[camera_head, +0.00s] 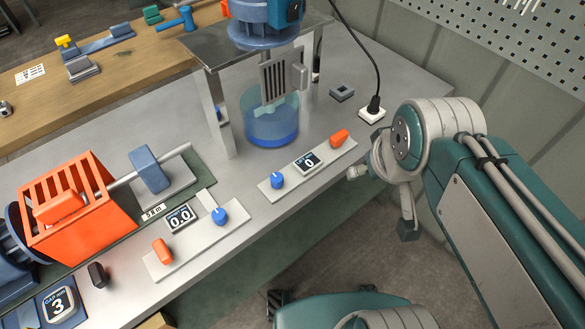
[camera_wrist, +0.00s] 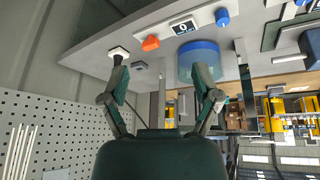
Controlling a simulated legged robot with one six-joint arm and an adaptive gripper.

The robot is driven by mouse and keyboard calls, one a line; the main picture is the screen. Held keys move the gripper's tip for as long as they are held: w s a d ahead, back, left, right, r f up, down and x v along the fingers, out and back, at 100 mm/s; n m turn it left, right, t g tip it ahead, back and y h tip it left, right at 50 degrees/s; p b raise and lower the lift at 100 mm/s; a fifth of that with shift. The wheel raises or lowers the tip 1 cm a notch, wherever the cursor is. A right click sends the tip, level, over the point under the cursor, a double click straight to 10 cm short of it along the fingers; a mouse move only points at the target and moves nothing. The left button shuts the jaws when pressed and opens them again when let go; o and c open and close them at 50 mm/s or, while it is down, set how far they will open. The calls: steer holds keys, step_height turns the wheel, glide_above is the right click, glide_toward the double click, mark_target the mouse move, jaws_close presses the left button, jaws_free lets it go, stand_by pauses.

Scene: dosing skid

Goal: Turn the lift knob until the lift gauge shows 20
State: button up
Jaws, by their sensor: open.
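A panel (camera_head: 315,172) at the bench's front edge, by the stirred vessel, holds a gauge (camera_head: 307,162) reading 0, a blue knob (camera_head: 277,180) and an orange knob (camera_head: 339,137). A second panel (camera_head: 200,236) to its left holds a gauge (camera_head: 181,218) reading 0.0, a blue knob (camera_head: 219,215) and an orange knob (camera_head: 162,251). I cannot read which is lift. My gripper (camera_head: 382,202) is open and empty, right of the first panel, touching nothing. In the wrist view, my gripper (camera_wrist: 160,72) shows spread fingers, with the 0 gauge (camera_wrist: 183,28) beyond.
The vessel (camera_head: 271,118) stands under a metal frame (camera_head: 222,125) behind the first panel. A white socket (camera_head: 372,114) with a black cable is at the right. An orange cage (camera_head: 82,210) and a gauge reading 3 (camera_head: 58,304) are at the left.

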steer(key=w+a+f+n+g, duration=0.3)
steer(key=w+a+f+n, duration=0.1)
steer(key=w+a+n, duration=0.45)
steer(key=n+g, duration=0.2)
steer(key=n, duration=0.6)
glide_above(277, 177)
step_height(277, 177, down, 6)
step_height(277, 177, down, 11)
steer(key=shift+a+f, duration=0.1)
jaws_close()
